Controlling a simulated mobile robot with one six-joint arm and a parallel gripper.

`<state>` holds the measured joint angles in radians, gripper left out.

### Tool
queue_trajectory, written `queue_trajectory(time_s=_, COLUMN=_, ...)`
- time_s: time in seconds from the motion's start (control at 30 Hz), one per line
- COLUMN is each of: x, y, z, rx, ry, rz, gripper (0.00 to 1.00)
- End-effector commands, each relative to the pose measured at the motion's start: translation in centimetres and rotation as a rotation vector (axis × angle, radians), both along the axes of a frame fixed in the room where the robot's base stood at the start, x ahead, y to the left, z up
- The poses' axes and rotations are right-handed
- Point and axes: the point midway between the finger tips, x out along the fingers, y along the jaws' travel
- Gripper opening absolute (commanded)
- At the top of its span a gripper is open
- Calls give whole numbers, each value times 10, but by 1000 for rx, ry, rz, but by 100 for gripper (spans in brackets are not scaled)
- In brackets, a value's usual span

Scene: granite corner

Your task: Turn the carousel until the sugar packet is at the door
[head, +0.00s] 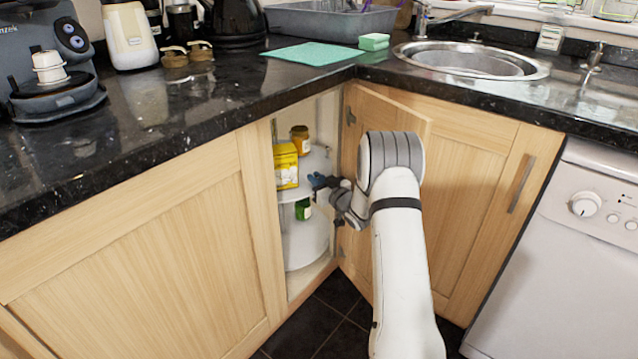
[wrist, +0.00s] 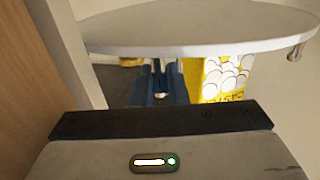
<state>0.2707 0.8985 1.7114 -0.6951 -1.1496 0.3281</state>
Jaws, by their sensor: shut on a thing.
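The carousel (head: 299,243) has two round white shelves inside the open corner cupboard. A yellow packet (head: 286,166) stands on the upper shelf, at the left of the opening. It also shows in the wrist view (wrist: 222,78), inverted, with white round shapes and lettering; I cannot read whether it is the sugar. My gripper (head: 319,181) is at the upper shelf's front edge, right of the packet. In the wrist view, its blue fingers (wrist: 158,88) are shut on a small metal peg (wrist: 158,66) at the shelf (wrist: 190,32) rim. A second peg (wrist: 296,51) stands further along.
A brown jar (head: 300,139) stands behind on the upper shelf, and a green jar (head: 303,209) on the lower. The open door (head: 385,125) is right of the opening, close to my arm. The cupboard's left edge (head: 279,230) bounds the narrow gap. The worktop (head: 225,90) overhangs.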

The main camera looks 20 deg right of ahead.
Motion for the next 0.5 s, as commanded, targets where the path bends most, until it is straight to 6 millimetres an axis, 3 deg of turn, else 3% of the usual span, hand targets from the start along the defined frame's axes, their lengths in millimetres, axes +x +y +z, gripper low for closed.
queue_trajectory(time_s=0.27, x=0, y=4, z=-2, rx=2, ry=4, rz=7, gripper=0)
queue_trajectory(time_s=0.3, x=0, y=4, z=-2, rx=3, ry=4, rz=7, gripper=14)
queue_trajectory(time_s=0.5, x=0, y=8, z=-2, rx=2, ry=4, rz=12, gripper=31)
